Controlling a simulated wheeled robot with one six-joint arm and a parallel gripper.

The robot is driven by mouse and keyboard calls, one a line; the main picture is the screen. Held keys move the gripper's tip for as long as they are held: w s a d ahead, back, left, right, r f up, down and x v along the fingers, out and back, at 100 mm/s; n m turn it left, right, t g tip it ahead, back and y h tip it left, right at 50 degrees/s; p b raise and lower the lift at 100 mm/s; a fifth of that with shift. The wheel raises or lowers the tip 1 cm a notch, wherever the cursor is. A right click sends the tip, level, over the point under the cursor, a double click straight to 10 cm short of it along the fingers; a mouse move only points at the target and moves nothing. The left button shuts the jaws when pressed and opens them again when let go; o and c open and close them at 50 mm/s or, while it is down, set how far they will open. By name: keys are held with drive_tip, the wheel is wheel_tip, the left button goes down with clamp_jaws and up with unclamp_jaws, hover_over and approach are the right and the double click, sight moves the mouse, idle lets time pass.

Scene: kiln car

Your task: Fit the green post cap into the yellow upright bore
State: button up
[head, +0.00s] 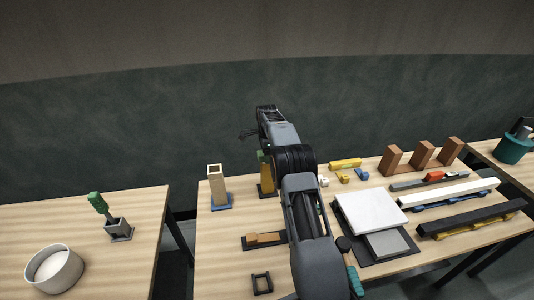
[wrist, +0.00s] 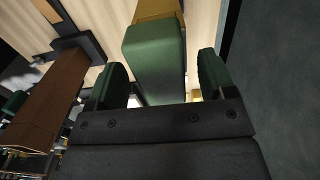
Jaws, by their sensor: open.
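The green post cap (head: 262,156) shows at the top of the yellow upright (head: 266,182), which stands just left of my arm in the head view. In the wrist view the cap (wrist: 155,58) is a large green block at the end of the yellow upright (wrist: 158,10). My gripper (wrist: 161,66) is open, with its two green-padded fingers apart on either side of the cap's near end. Gaps show between the cap and both fingers. The bore is hidden, so how deep the cap sits cannot be told.
A tan hollow post (head: 215,185) on a blue base stands left of the yellow upright. Right of my arm are a white slab (head: 370,213), brown blocks (head: 422,153) and long bars.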

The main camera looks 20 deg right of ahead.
idle(0.3)
drive_tip(key=shift+r+p, duration=1.15)
drive_tip(key=shift+r, duration=2.8)
drive_tip(key=shift+r, duration=0.1)
drive_tip(key=shift+r, duration=0.1)
